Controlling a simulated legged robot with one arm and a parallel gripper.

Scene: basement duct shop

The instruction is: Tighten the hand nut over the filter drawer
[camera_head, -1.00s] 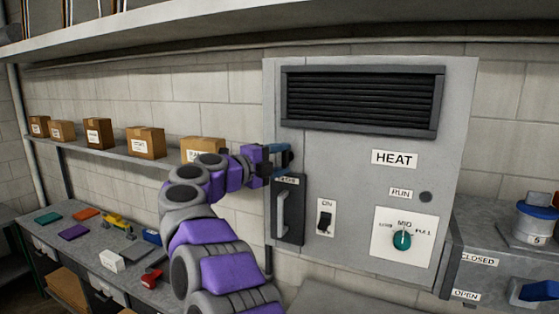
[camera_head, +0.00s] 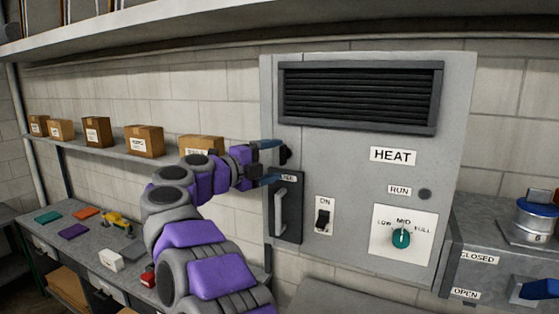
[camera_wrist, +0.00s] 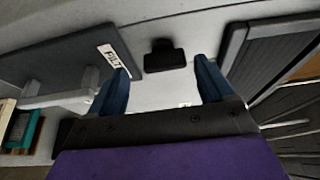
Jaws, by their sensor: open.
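The hand nut (camera_head: 285,155) is a small black knob on the grey heater cabinet, just above the filter drawer. In the wrist view the nut (camera_wrist: 165,56) shows dark and blocky, ahead of the fingers. The filter drawer (camera_head: 292,222) is a dark upright panel with a grey handle and a small label, flush in the cabinet. It also shows at the left of the wrist view (camera_wrist: 50,62). My gripper (camera_head: 276,162) is open, its blue fingers one above the other in the head view, on either side of the nut. In the wrist view the nut lies beyond the fingertips (camera_wrist: 163,75); contact does not show.
The cabinet has a louvred vent (camera_head: 358,97), an ON switch (camera_head: 323,220) and a teal dial (camera_head: 401,238). A shelf with boxes (camera_head: 145,141) and a cluttered bench (camera_head: 75,245) stand left. A grey duct box (camera_head: 500,250) stands right.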

